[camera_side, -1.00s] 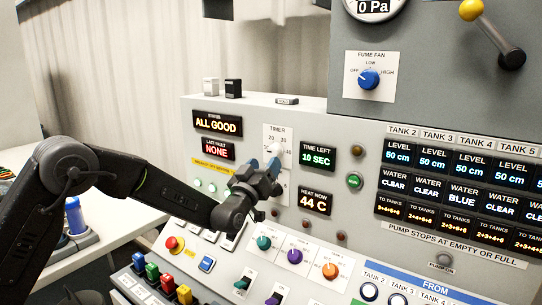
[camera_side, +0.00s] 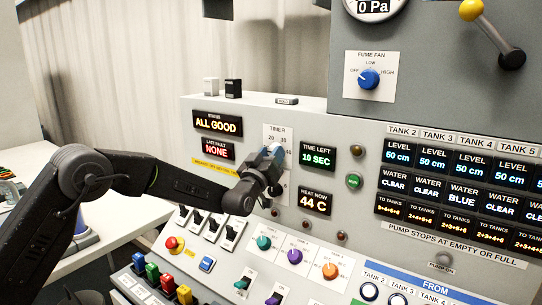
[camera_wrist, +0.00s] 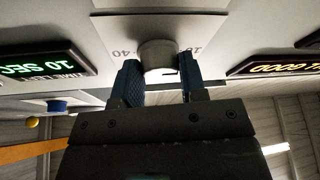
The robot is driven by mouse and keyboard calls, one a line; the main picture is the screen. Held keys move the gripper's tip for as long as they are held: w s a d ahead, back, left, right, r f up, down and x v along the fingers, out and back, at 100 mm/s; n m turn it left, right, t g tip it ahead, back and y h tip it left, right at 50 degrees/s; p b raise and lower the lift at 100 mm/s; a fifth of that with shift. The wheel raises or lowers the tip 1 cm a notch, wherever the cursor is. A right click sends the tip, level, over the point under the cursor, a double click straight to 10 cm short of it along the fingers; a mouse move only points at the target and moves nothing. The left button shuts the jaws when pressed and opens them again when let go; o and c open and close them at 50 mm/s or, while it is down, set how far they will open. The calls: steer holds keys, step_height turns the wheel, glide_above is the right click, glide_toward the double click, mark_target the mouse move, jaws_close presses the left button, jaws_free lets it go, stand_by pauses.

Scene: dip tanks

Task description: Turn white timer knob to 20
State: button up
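The timer panel (camera_side: 269,131) is a white plate with a printed dial; 20 and 30 show at its top in the side view. My gripper also shows at the dial in the side view (camera_side: 274,156).
The time left display (camera_side: 318,157) reads 10 SEC, right of the timer. The heat display (camera_side: 315,202) reads 44 C below it. Toggle switches (camera_side: 213,224) and coloured knobs (camera_side: 295,256) sit below my gripper. The status display (camera_side: 217,123) is at upper left.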

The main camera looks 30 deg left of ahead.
steer(key=c, duration=0.5)
steer(key=shift+o, duration=0.2)
steer(key=shift+m, duration=0.4)
steer(key=m+h, duration=0.3)
steer(key=m, duration=0.2)
steer(key=m+g+h, duration=0.1)
steer(key=m+h, duration=0.2)
steer(key=m, duration=0.2)
steer(key=m+h, duration=0.2)
steer(key=m, duration=0.4)
steer(key=shift+a+r+h, duration=0.1)
steer(key=shift+a+h, duration=0.2)
steer(key=shift+h, duration=0.1)
steer(key=shift+m+g, duration=0.3)
steer(key=o, duration=0.9)
steer(key=shift+o, duration=0.2)
